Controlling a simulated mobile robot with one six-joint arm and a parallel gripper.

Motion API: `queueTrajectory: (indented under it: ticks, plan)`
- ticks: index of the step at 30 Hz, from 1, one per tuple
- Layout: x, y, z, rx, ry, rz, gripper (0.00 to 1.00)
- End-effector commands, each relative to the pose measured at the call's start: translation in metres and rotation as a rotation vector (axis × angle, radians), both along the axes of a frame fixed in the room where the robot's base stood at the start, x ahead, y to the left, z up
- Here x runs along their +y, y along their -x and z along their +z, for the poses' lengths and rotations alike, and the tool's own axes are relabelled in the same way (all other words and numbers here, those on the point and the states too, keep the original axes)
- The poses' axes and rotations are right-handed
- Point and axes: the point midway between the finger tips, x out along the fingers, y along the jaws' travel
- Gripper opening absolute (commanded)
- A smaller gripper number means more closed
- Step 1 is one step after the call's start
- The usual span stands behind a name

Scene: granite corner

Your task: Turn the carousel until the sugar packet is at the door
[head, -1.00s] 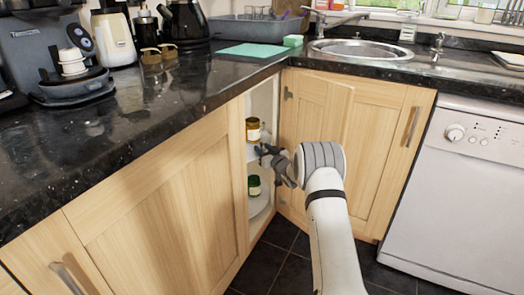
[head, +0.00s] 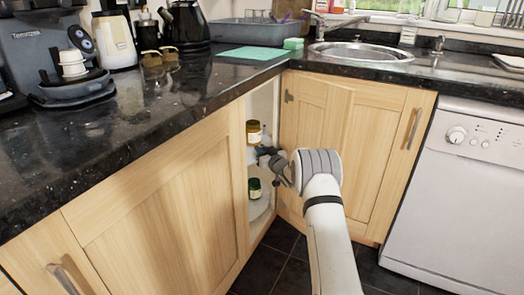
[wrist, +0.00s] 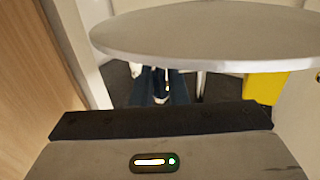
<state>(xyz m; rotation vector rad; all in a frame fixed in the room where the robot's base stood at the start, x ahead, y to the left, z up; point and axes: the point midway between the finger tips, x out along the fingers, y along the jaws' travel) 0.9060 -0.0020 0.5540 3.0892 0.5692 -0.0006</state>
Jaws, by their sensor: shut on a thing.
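The carousel stands inside the open corner cupboard; its lower shelf (head: 259,208) shows in the head view. In the wrist view its round upper shelf (wrist: 200,30) spans the top, with the pole (wrist: 200,84) below. My gripper (head: 272,160) reaches into the doorway. In the wrist view its dark fingers (wrist: 162,88) are shut on a small part below the shelf rim, mostly hidden. A jar with a gold lid (head: 253,132) is on the upper shelf, and a dark green jar (head: 254,188) on the lower. I cannot make out the sugar packet for certain.
A yellow block-like item (wrist: 265,88) is at the right in the wrist view. The hinged door (head: 340,150) stands to the right of the opening, and the left cupboard panel (head: 165,220) borders it closely. The black worktop (head: 150,120) overhangs above.

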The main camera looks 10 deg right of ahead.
Motion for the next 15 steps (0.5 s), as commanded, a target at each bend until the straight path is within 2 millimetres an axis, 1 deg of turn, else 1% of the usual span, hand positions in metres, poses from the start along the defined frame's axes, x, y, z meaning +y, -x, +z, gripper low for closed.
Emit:
queueTrajectory:
  ticks: [10,15]
  plan:
    - [-0.0015,-0.0006,0.0001,0.000,0.000,0.003,0.00]
    - [-0.0087,-0.0083,0.0015,-0.003,0.000,0.049,0.00]
